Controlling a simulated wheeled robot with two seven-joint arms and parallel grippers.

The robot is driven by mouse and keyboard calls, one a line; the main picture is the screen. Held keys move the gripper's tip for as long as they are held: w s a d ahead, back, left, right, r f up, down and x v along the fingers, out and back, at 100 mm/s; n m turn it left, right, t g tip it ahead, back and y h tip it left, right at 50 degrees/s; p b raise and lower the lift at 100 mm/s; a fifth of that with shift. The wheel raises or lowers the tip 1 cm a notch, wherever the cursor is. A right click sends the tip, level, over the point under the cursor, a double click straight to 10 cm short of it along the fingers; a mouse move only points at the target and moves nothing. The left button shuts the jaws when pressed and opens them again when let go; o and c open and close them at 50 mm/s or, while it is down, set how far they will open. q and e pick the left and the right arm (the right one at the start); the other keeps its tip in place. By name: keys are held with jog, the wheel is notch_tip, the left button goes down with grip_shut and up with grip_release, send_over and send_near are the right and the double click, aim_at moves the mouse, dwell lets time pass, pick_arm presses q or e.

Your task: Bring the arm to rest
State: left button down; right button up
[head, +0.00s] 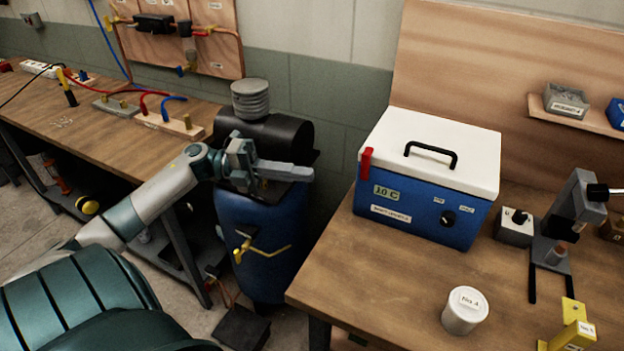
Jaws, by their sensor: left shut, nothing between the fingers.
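My left gripper (288,171) is shut and empty. It points to the right in the head view, with my left arm stretched out from the lower left. The gripper shows in front of a blue tank with a black cylinder on top, in the gap between the two benches. I cannot tell whether it touches the tank. My right gripper is not in the picture.
The blue tank (262,235) stands between the left bench (95,133) and the right bench (375,275). A blue cooler box (418,207) with a white lid, a white pot (465,310) and a grey press-like device (575,220) stand on the right bench.

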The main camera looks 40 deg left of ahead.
pick_arm(q)
jog(key=shift+s+a, duration=0.25)
jog(key=shift+a, duration=0.05)
jog(key=shift+w, duration=0.1)
dwell(0.4)
